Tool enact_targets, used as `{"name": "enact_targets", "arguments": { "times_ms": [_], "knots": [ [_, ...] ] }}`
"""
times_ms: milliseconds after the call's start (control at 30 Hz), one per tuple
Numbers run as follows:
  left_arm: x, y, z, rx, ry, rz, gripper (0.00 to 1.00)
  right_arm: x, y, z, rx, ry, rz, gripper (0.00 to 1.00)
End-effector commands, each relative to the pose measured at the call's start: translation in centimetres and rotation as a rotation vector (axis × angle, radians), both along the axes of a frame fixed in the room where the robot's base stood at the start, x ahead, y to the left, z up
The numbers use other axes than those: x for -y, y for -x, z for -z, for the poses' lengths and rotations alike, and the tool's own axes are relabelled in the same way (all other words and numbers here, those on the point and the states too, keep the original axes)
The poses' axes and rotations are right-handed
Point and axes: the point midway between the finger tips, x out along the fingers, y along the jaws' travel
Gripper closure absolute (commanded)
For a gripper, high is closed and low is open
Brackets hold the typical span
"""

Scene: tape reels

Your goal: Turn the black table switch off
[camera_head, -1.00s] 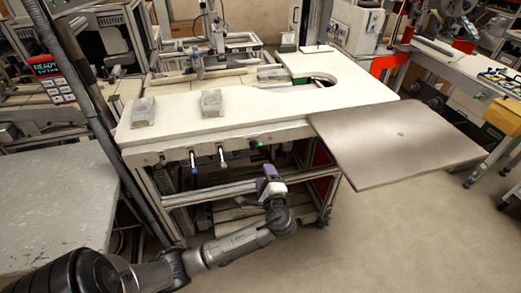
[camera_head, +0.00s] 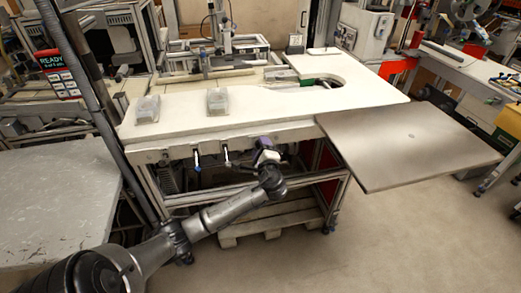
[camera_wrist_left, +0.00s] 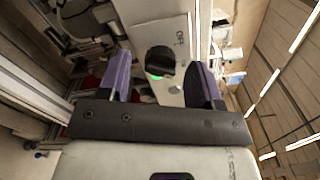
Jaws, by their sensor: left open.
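The black table switch (camera_wrist_left: 160,60) is a dark rotary knob on the pale front rail of the table. In the left wrist view it sits between my two purple fingers, with a green glow at its lower edge. Small dark lettering is on the panel beside it. My left gripper (camera_wrist_left: 164,72) is open, with a finger on either side of the knob; I cannot see contact. In the head view my left gripper (camera_head: 267,154) is just below the table's front edge and hides most of the switch. My right gripper is not in view.
A flat grey panel (camera_head: 400,150) juts out on the right. Open floor lies in front.

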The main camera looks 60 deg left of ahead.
Motion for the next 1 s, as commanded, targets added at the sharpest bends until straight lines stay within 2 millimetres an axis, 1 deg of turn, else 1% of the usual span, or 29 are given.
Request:
{"name": "enact_targets", "arguments": {
  "times_ms": [133, 433, 467, 933, 1000],
  "knots": [
    [-0.57, -0.18, -0.03, 0.000, -0.001, 0.000, 0.41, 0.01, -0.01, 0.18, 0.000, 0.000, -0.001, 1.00],
    [-0.67, -0.21, -0.05, 0.001, 0.000, 0.000, 0.41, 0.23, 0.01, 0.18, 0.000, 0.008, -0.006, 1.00],
    [-0.67, -0.21, -0.05, 0.001, 0.000, 0.000, 0.43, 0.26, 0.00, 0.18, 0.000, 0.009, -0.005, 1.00],
    [-0.64, -0.19, -0.02, 0.000, 0.000, 0.000, 0.88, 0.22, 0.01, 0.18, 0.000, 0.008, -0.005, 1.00],
    [-0.64, -0.19, -0.01, 0.001, 0.000, 0.000, 0.90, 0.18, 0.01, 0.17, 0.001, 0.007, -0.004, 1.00]
  ]
}}
